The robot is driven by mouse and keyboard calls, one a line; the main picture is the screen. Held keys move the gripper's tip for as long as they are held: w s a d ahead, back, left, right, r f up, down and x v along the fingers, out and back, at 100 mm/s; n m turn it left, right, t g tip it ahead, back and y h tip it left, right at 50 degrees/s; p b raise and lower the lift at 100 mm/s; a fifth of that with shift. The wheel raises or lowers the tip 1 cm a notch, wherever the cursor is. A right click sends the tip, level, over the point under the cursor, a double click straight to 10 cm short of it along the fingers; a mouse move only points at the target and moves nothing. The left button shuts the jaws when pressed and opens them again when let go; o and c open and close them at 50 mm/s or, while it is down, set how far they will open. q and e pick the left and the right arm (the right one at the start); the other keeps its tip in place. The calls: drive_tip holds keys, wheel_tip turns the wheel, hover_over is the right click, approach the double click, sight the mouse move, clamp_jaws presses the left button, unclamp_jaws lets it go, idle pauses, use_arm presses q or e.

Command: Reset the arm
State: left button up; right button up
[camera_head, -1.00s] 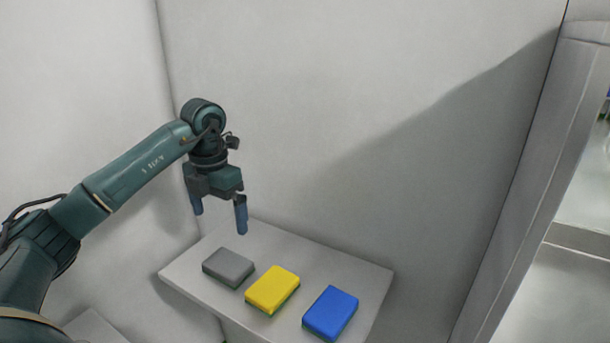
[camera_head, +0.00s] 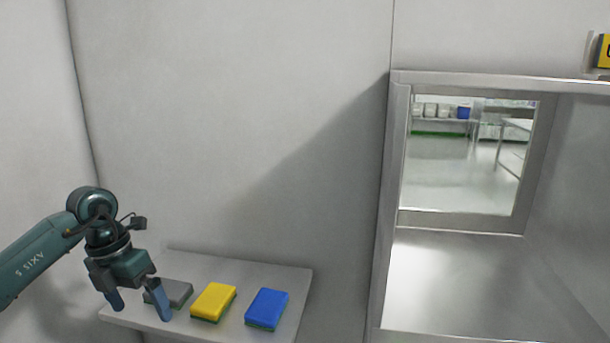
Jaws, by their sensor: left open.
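My left gripper (camera_head: 138,304) comes in from the left. Its two blue fingers point down and stand apart, open, with nothing between them that I can see held. In the picture it overlaps the left part of a pale shelf (camera_head: 290,283) and partly covers a grey sponge (camera_head: 178,292). Whether the fingers touch anything I cannot tell. A yellow sponge (camera_head: 214,300) and a blue sponge (camera_head: 267,308) lie flat to the right of the grey one, apart from each other. My right gripper is not in view.
To the right, a metal-framed opening (camera_head: 398,200) in the wall holds a bare steel floor (camera_head: 460,275) and a window (camera_head: 460,170) onto another room. Plain walls (camera_head: 230,120) stand behind and left of the shelf. A yellow sign (camera_head: 603,51) is at the upper right.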

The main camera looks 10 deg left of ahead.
use_arm(q)
drive_tip(key=d+f+m+h, duration=0.1)
drive_tip(key=d+f+h, duration=0.35)
drive_tip(key=d, duration=0.55)
drive_tip(key=s+d+r+n+t+h, duration=0.1)
drive_tip(key=s+d+n+t+h, duration=0.2)
drive_tip(key=d+n+t+h, duration=1.15)
drive_tip(key=s+a+f+n+t+y, duration=0.1)
drive_tip(key=s+f+n+y, duration=0.1)
drive_tip(key=f+n+y, duration=0.45)
drive_tip(key=s+a+f+n+y, duration=0.15)
drive_tip(key=f+n+y, duration=0.25)
drive_tip(key=n+y, duration=0.45)
drive_tip(key=s+a+f+n+g+y, duration=0.1)
drive_tip(key=s+f+n+g+y, duration=0.1)
drive_tip(key=s+f+n+g, duration=0.3)
drive_tip(key=s+f+n, duration=0.1)
drive_tip(key=s+f, duration=0.3)
drive_tip(key=f, duration=0.1)
drive_tip(key=shift+s+a+f+n+y, duration=0.25)
drive_tip(key=shift+s+f+n+y, duration=0.05)
drive_tip(key=shift+f+n, duration=0.05)
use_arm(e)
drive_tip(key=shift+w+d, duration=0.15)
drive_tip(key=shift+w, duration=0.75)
